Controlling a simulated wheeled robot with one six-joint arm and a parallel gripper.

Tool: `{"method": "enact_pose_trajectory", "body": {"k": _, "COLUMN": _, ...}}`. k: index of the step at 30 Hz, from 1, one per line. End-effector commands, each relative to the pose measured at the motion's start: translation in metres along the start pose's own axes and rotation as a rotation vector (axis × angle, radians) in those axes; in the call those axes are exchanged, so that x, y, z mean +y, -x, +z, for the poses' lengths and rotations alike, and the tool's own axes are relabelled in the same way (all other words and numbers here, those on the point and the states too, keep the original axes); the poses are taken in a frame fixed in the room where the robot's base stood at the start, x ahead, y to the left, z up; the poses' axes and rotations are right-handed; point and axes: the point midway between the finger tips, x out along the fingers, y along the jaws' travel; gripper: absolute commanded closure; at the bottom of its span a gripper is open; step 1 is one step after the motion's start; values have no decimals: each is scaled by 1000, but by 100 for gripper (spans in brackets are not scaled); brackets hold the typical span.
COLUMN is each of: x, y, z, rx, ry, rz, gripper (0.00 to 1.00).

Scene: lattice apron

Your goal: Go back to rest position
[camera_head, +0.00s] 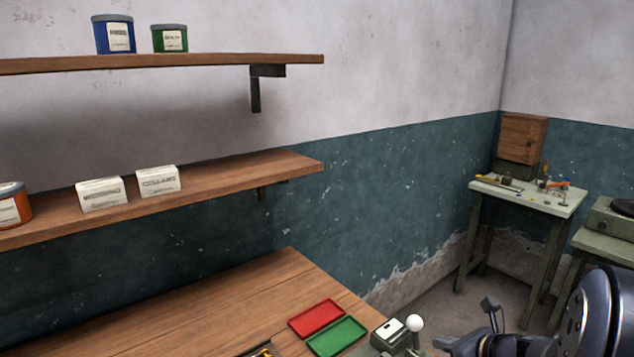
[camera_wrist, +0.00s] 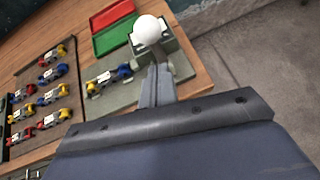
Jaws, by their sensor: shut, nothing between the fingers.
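My gripper (camera_wrist: 158,72) is shut and empty in the wrist view, its two fingers pressed together. Its tips appear close to a grey box (camera_wrist: 172,45) with a white ball knob (camera_wrist: 149,30) on it; I cannot tell whether they touch. In the head view, my gripper (camera_head: 442,343) is at the lower right, partly cut off, beside the box (camera_head: 385,332) with the white knob (camera_head: 414,323). A blue and yellow toy car (camera_wrist: 108,78) lies on a grey plate left of the fingers.
A red tray (camera_head: 316,319) and a green tray (camera_head: 337,336) lie on the wooden table (camera_head: 230,305). Several toy cars (camera_wrist: 52,73) stand in rows at the left. Shelves (camera_head: 240,172) with boxes and tins are above. Floor (camera_wrist: 260,75) is clear to the right.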

Motion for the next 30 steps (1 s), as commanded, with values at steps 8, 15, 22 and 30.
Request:
{"method": "enact_pose_trajectory", "body": {"k": 8, "x": -3, "y": 2, "z": -19, "rx": -130, "ry": -21, "rz": 16, "gripper": 100}}
{"method": "enact_pose_trajectory", "body": {"k": 15, "x": -5, "y": 3, "z": -28, "rx": -222, "ry": -31, "rz": 29, "gripper": 100}}
{"method": "enact_pose_trajectory", "body": {"k": 22, "x": -6, "y": 4, "z": -37, "rx": -306, "ry": -43, "rz": 40, "gripper": 100}}
{"method": "enact_pose_trajectory", "body": {"k": 30, "x": -8, "y": 4, "z": -48, "rx": -400, "ry": -55, "rz": 54, "gripper": 100}}
